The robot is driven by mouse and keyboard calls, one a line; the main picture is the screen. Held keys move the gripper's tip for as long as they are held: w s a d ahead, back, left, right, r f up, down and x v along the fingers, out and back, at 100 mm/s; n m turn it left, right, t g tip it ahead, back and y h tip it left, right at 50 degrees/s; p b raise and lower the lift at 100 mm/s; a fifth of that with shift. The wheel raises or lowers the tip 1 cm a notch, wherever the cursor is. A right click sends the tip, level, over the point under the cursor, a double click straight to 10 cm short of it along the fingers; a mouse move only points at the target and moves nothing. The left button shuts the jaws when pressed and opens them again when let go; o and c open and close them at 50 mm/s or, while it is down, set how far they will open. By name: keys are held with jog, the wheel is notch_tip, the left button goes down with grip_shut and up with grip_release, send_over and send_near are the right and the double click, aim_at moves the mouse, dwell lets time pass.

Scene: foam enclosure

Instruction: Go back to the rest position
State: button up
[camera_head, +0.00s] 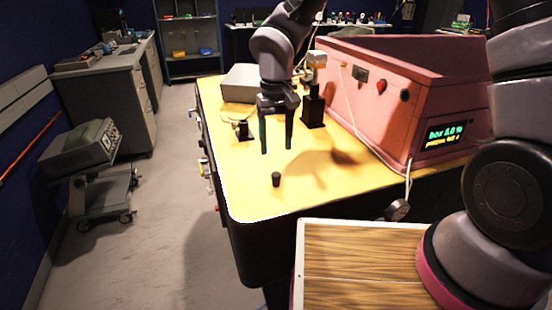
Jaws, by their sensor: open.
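My gripper (277,150) hangs pointing down over the yellow table top (240,180), its two dark fingers apart with nothing between them. A small dark cylinder (276,180) stands upright on the table, a little nearer to me than the fingertips. My arm comes in from the right and reaches over the table from behind the gripper. The gap between fingertips and table top is hard to judge.
A pink box (385,110) with a lit display stands on the right of the table. A black post (314,104), a small dark device (243,130) and a grey box (240,82) stand near the gripper. A grey cart (85,165) is at left; the floor between is clear.

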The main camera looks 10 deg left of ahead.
jog(key=w+d+r+m+t, duration=0.1)
jog(key=w+d+r+m, duration=0.1)
jog(key=d+r, duration=0.65)
jog(key=w+d+r+m+t, duration=0.2)
jog(key=d+r, duration=0.6)
jog(key=d, duration=0.1)
jog(key=s+d+r+m+t+y, duration=0.2)
jog(key=s+d+r+m+t, duration=0.2)
jog(key=s+d+r, duration=0.5)
jog(key=d+r+m, duration=0.1)
jog(key=d, duration=0.3)
jog(key=shift+d+r, duration=0.15)
jog(key=shift+r, duration=0.2)
